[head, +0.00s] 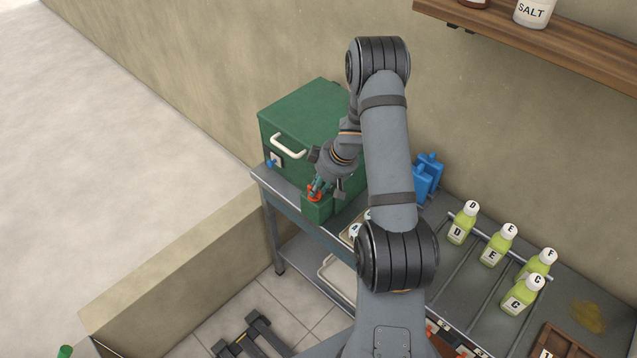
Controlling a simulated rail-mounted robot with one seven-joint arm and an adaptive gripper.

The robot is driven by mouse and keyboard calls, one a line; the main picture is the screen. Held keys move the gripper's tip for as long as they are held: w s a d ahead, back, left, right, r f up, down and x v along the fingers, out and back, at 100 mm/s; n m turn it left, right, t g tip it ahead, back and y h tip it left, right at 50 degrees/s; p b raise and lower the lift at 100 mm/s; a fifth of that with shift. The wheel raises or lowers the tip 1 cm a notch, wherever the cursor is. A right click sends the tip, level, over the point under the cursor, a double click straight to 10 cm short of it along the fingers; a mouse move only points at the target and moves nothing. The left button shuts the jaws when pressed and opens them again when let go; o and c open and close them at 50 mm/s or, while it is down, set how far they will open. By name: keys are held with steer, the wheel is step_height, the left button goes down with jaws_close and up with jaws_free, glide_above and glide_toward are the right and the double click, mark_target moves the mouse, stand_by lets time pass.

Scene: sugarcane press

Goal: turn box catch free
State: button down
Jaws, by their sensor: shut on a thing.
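The green box (300,108) stands at the left end of the grey metal bench, with a white bar handle (287,146) on its front. A smaller green block (318,210) juts out at the front right of the box, with a red-orange piece (314,196) on top. My gripper (315,189) points down and is shut on the red-orange piece. The fingers partly hide it. I cannot tell which small piece is the catch.
My arm hides the box's right side and part of the bench. Blue containers (427,177) stand behind my arm. Several green lettered bottles (497,246) stand on the right of the bench. A wooden shelf (560,38) with a salt jar (533,11) is above.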

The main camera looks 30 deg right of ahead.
steer(key=shift+n+p, duration=0.3)
steer(key=c, duration=1.6)
jaws_free()
steer(key=shift+c, duration=0.2)
steer(key=shift+r, duration=0.1)
steer(key=v, duration=1.1)
steer(key=shift+s+d+r, duration=0.2)
steer(key=shift+r, duration=0.15)
